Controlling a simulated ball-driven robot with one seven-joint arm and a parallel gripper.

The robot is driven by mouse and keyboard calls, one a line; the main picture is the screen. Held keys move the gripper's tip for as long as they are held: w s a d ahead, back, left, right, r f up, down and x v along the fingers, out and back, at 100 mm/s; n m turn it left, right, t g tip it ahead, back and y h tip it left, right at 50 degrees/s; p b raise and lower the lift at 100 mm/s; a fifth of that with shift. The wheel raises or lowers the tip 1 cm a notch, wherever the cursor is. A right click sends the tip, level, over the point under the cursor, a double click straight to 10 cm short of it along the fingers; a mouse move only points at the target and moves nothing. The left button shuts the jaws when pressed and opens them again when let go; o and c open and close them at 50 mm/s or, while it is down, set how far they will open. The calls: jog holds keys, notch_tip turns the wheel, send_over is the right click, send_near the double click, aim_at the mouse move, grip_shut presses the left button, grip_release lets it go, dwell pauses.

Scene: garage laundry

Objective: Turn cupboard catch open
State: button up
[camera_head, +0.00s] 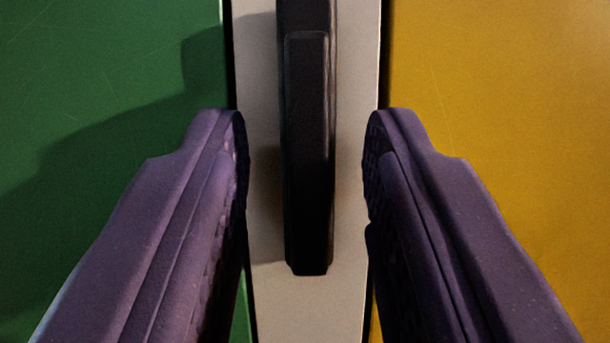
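The cupboard catch (308,155) is a long black bar standing upright in the picture. It lies over a pale grey strip (355,70), and its lower end shows while its top runs out of view. My gripper (306,165) is open, with one purple finger on each side of the catch. A gap shows between each finger and the catch, so neither finger appears to touch it. How far the fingertips are from the strip in depth is hard to tell.
A green panel (90,90) fills the left side and a yellow panel (500,90) the right, with the grey strip between them. Narrow dark gaps run along both edges of the strip. A shadow falls on the green panel. No other objects show.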

jog(key=v, duration=0.8)
jog(key=shift+b, duration=0.3)
jog(key=shift+w, duration=0.1)
jog(key=s+d+r+n+g+y+b, duration=0.1)
jog(key=s+d+r+g+y+b, duration=0.1)
jog(key=s+d+r+b, duration=0.3)
jog(key=s+d+r+n+g+y+b, duration=0.1)
jog(key=s+d+r+g+y, duration=0.15)
jog(key=d, duration=0.55)
jog(key=s+d+m+g+h+b, duration=0.1)
jog(key=s+d+g+h, duration=0.1)
jog(key=s+d, duration=0.5)
jog(key=s+h, duration=0.1)
jog(key=s, duration=0.3)
jog(key=shift+s+d+r+h, duration=0.2)
jog(key=shift+r+h, duration=0.1)
jog(key=shift+h, duration=0.05)
jog(key=shift+g, duration=0.25)
